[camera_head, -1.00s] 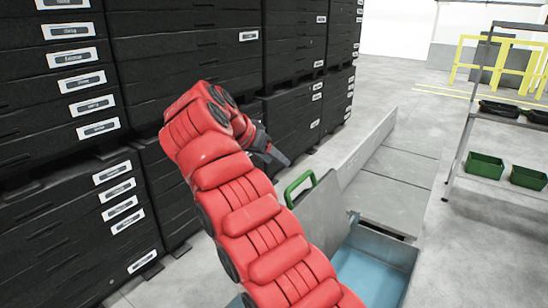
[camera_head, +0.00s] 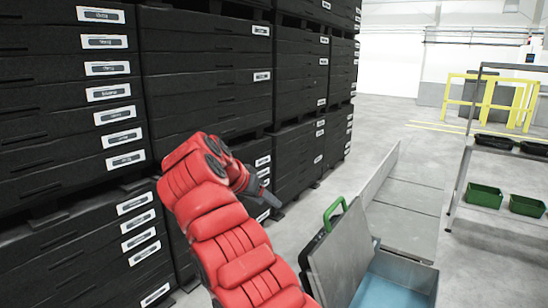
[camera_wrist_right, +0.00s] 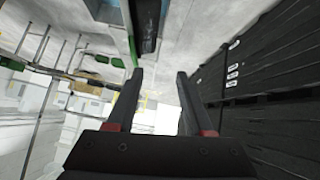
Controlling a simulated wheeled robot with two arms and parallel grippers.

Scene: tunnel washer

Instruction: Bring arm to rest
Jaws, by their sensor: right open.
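My right arm is red and padded and reaches up from the bottom of the head view. Its gripper (camera_head: 268,194) is small and dark there, in front of the black stacks and left of the green handle. In the right wrist view the right gripper (camera_wrist_right: 158,75) has its two dark fingers apart with nothing between them. My left gripper is not in view.
Tall stacks of black drawers (camera_head: 205,60) fill the left side. A grey lid (camera_head: 340,250) with a green handle (camera_head: 333,212) stands raised by a blue-lined basin (camera_head: 395,290). A shelf with green bins (camera_head: 484,195) stands right. Yellow railings (camera_head: 490,95) are far back; grey floor lies open between.

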